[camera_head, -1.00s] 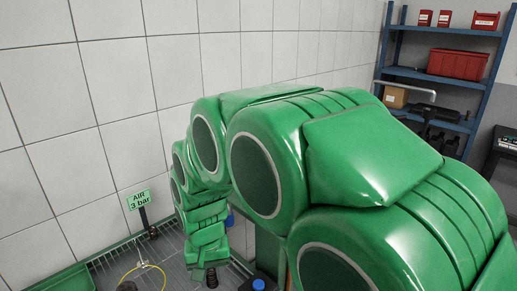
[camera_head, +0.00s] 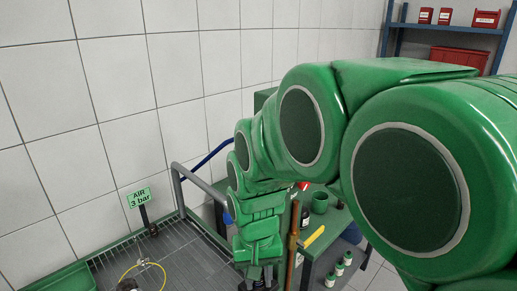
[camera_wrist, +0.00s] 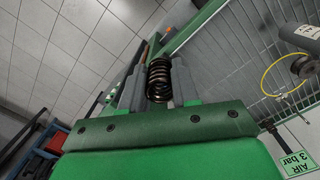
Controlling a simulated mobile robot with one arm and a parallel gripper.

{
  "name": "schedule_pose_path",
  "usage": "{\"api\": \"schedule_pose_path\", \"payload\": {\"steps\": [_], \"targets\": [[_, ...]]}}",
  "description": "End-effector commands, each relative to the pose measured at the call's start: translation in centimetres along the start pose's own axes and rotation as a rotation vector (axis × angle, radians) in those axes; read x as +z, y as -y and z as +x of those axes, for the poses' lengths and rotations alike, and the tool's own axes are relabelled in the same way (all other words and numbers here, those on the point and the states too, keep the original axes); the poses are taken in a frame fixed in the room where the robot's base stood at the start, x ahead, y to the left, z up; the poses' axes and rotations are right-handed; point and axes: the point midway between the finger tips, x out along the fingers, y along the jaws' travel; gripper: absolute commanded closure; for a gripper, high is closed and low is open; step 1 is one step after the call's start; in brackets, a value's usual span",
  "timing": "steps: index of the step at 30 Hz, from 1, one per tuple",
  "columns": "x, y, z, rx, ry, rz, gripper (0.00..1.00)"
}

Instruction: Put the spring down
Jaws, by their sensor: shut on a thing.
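The spring (camera_wrist: 159,80) is a dark coil with a brassy sheen, seen in the wrist view between the two grey fingers of my gripper (camera_wrist: 157,85). My gripper is shut on it, with one finger on each side. In the head view my gripper (camera_head: 258,283) points down at the bottom edge, near the right end of the grated bench (camera_head: 190,255). The spring cannot be made out clearly there. In the wrist view the grating shows to the right of the spring and the tiled floor to the left.
A sign reading "AIR 3 bar" (camera_head: 139,198) stands at the bench's back edge. A yellow hose loop (camera_head: 143,268) lies on the grating. A green cart (camera_head: 335,222) with a mug (camera_head: 320,203) and small bottles (camera_head: 338,270) stands to the right. A blue shelf (camera_head: 440,27) is behind.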

Motion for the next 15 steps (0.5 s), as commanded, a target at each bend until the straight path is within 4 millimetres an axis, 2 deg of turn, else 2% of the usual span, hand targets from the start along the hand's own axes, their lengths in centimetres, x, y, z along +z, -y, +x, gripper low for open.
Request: {"api": "schedule_pose_path", "payload": {"steps": [6,15], "targets": [[1.2,-1.6,-0.5,-0.001,0.005,0.012,1.00],[1.8,-2.2,-0.6,-0.001,0.010,0.016,1.00]]}}
